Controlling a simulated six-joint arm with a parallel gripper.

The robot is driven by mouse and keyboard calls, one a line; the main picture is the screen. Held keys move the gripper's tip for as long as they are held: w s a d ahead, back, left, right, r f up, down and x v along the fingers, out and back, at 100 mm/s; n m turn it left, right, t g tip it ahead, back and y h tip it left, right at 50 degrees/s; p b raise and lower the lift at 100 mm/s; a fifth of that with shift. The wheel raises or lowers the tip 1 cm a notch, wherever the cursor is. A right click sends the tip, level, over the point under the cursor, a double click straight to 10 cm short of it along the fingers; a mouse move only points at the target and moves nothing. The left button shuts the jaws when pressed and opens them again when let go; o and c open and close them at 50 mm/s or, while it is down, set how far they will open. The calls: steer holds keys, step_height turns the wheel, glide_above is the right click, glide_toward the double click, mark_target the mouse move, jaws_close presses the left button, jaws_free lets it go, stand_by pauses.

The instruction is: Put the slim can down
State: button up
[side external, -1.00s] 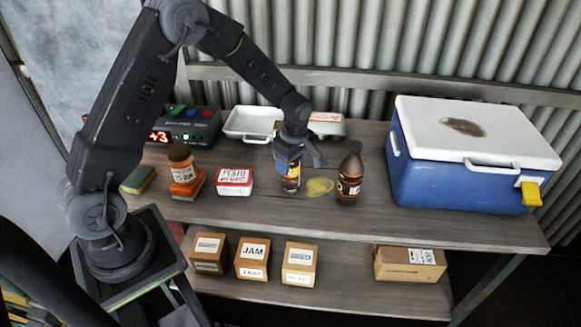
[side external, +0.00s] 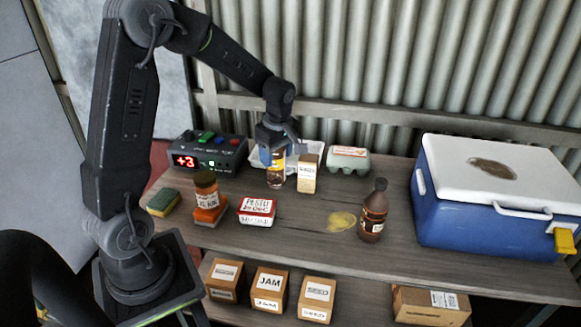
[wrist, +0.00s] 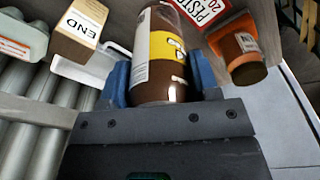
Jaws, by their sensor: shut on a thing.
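The slim can (side external: 275,175), brown with a yellow and white label, is between my gripper's blue fingers. My gripper (side external: 273,156) is shut on it from above, toward the back of the bench top, in front of the white tray (side external: 314,148). In the wrist view, the can (wrist: 158,60) sits between both fingers of my gripper (wrist: 160,78). The can looks near upright. I cannot tell whether its base touches the bench top.
A tan carton (side external: 307,174) stands close to the can's right. A pesto tin (side external: 256,212) and an orange jar (side external: 206,190) are to the front left. A brown bottle (side external: 373,212), yellow stain (side external: 341,221), egg box (side external: 347,161) and blue cooler (side external: 470,215) lie right. Bare bench (side external: 310,232) is in front.

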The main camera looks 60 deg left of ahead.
steer(key=s+a+n, duration=0.2)
steer(key=s+a, duration=1.5)
steer(key=a, duration=0.2)
steer(key=w+d+f, duration=0.3)
steer(key=w+f, duration=0.7)
steer(key=shift+w+d, duration=0.3)
steer(key=shift+f, duration=0.2)
steer(key=o, duration=1.1)
steer(key=shift+c, duration=0.2)
steer(key=shift+r, duration=0.1)
